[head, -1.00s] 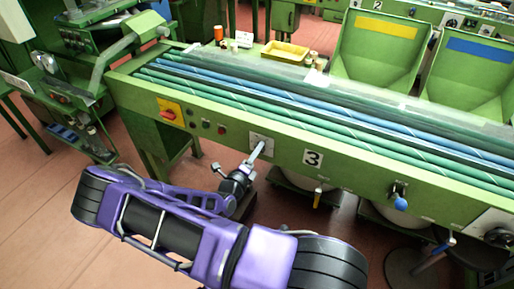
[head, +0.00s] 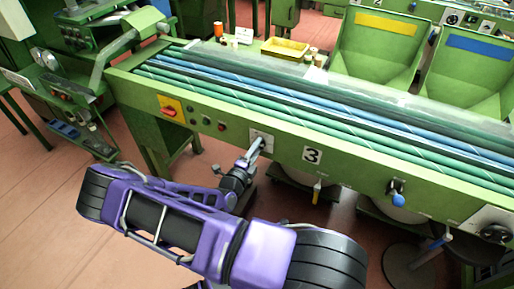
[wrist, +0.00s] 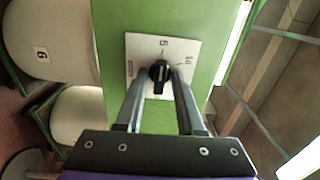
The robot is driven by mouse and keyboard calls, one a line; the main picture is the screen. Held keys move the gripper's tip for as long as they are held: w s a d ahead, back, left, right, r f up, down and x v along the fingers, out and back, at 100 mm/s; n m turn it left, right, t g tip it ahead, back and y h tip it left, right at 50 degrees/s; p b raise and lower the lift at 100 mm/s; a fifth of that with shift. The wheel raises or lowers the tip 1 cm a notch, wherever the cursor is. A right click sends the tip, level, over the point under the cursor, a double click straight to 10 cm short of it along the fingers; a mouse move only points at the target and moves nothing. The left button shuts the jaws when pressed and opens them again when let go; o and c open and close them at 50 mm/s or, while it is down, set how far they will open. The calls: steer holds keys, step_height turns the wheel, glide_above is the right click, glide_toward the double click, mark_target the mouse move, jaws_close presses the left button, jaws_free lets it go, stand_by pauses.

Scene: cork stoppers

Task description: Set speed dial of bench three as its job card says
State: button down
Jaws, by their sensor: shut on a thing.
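The speed dial is a black knob (wrist: 159,70) on a white plate (wrist: 133,48) with printed marks, seen sideways in the wrist view. The knob's pointer and exact setting are too small to tell. A small white card (head: 243,36) stands on the bench top; its writing is unreadable.
A red switch on a yellow plate (head: 171,107) and small buttons (head: 221,127) are to the left on the same front. A blue-tipped lever (head: 397,197) sticks out at the right. A yellow tray (head: 286,47) and cork stoppers are on top.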

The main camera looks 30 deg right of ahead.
steer(key=c, duration=0.8)
jaws_free()
steer(key=shift+c, duration=0.2)
steer(key=v, duration=1.7)
steer(key=shift+s, duration=0.2)
steer(key=shift+a, duration=0.2)
